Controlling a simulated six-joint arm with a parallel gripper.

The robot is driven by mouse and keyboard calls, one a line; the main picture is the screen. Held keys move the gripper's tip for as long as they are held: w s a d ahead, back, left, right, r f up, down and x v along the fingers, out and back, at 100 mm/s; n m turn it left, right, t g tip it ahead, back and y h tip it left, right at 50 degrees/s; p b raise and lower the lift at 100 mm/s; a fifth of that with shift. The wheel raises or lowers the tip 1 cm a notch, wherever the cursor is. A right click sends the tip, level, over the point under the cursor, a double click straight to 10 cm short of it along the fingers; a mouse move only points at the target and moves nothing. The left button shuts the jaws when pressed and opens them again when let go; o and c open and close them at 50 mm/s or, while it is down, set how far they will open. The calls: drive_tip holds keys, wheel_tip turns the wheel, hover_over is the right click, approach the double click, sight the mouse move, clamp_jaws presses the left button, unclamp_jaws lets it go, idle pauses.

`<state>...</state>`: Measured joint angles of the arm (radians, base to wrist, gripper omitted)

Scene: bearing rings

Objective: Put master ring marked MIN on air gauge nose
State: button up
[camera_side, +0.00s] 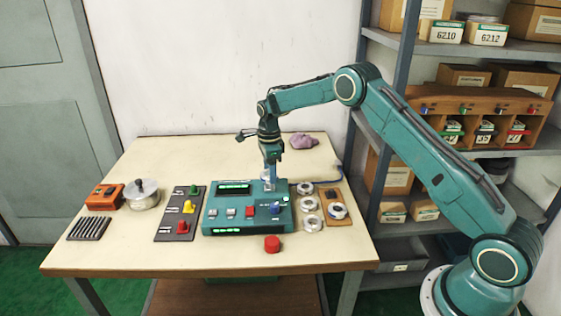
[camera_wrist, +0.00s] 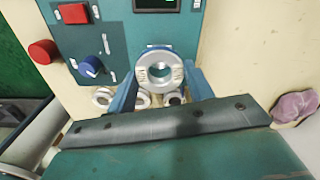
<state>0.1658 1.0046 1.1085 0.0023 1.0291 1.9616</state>
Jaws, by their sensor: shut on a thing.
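My gripper (camera_side: 269,181) points down at the back right part of the teal air gauge (camera_side: 226,222). In the wrist view its two blue fingers (camera_wrist: 161,84) are shut on a silver master ring (camera_wrist: 160,70), one on each side. The teal gauge panel (camera_wrist: 120,35) lies beyond and to the left of the ring. The gauge nose cannot be made out; the gripper and ring may hide it. I cannot tell whether the ring touches the gauge.
Several silver rings (camera_side: 309,204) lie right of the gauge, one on a brown board (camera_side: 334,194). A red button (camera_side: 272,244) stands in front. A tray of coloured knobs (camera_side: 173,230), a lidded pot (camera_side: 142,198) and an orange box (camera_side: 104,196) are left. A purple cloth (camera_side: 303,142) lies behind.

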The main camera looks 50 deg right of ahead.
drive_tip(key=shift+f, duration=1.6)
idle(1.7)
drive_tip(key=o, duration=1.2)
drive_tip(key=shift+o, duration=0.2)
drive_tip(key=shift+r, duration=3.7)
